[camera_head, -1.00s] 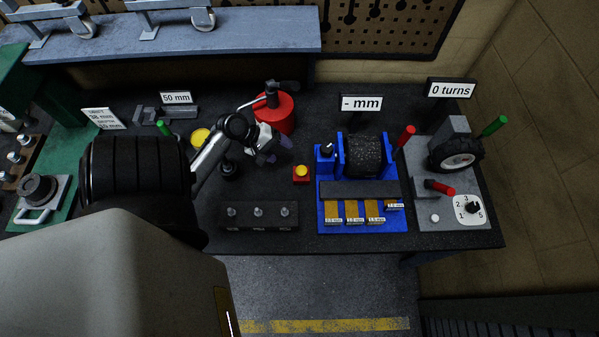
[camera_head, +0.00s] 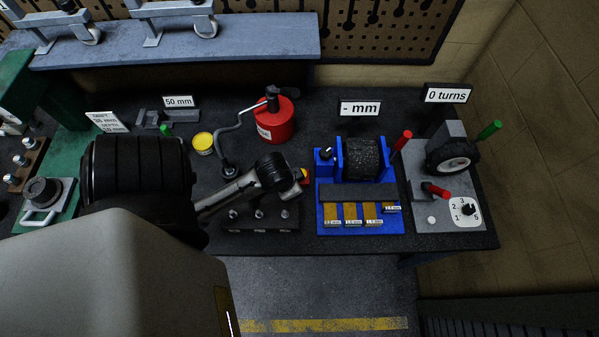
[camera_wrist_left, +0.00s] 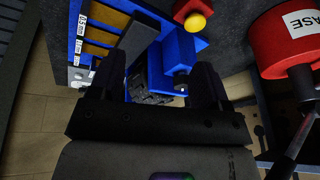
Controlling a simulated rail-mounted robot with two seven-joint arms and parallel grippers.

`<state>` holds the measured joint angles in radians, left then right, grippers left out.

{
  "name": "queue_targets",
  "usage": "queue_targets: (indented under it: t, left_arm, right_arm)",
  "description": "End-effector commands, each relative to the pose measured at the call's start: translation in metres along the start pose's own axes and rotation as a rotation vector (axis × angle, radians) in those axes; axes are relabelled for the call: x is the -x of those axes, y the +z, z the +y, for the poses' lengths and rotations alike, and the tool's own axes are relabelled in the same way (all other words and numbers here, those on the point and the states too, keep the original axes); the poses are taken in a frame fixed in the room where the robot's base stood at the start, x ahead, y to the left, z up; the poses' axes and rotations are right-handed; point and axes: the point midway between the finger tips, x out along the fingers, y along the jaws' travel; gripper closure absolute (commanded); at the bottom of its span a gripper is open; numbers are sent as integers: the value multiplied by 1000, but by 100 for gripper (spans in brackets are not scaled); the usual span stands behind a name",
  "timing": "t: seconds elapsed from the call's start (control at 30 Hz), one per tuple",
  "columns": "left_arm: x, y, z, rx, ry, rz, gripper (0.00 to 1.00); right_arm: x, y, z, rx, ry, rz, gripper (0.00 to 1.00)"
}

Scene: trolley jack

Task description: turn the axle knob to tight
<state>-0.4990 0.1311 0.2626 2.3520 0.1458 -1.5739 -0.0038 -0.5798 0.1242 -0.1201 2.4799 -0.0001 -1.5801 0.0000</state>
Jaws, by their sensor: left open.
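A small black knob (camera_head: 325,153) with a white mark sits on the blue stand (camera_head: 360,221), left of the black ribbed roller (camera_head: 363,159). It looks like the axle knob, but no label on it is readable. In the left wrist view a dark knob (camera_wrist_left: 182,87) on a blue block shows near the right finger. My left gripper (camera_wrist_left: 160,82) is open, with nothing held between its fingers. In the head view my left gripper (camera_head: 290,178) is to the left of the blue stand and below the knob, its fingers mostly hidden. My right gripper is not in view.
A red-and-yellow button (camera_head: 305,176) is partly hidden by my left gripper. A red grease can (camera_head: 274,122) stands behind, with a hose. A wheel stand (camera_head: 425,192) with red and green handles is at right. A dark strip with several small knobs (camera_head: 258,215) lies in front.

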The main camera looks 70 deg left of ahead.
Motion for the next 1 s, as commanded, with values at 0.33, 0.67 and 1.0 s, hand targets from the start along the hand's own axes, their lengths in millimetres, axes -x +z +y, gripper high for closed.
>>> queue_targets:
  t: [0.33, 0.67, 1.0]
  left_arm:
    - [42, -5, 53, -129, 14, 41, 30]
    - [74, 1, 99, -214, 95, 53, 30]
    - [92, 9, 120, -251, 144, 37, 30]
  right_arm:
    - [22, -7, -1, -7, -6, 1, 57]
    - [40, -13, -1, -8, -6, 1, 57]
    - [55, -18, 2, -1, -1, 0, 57]
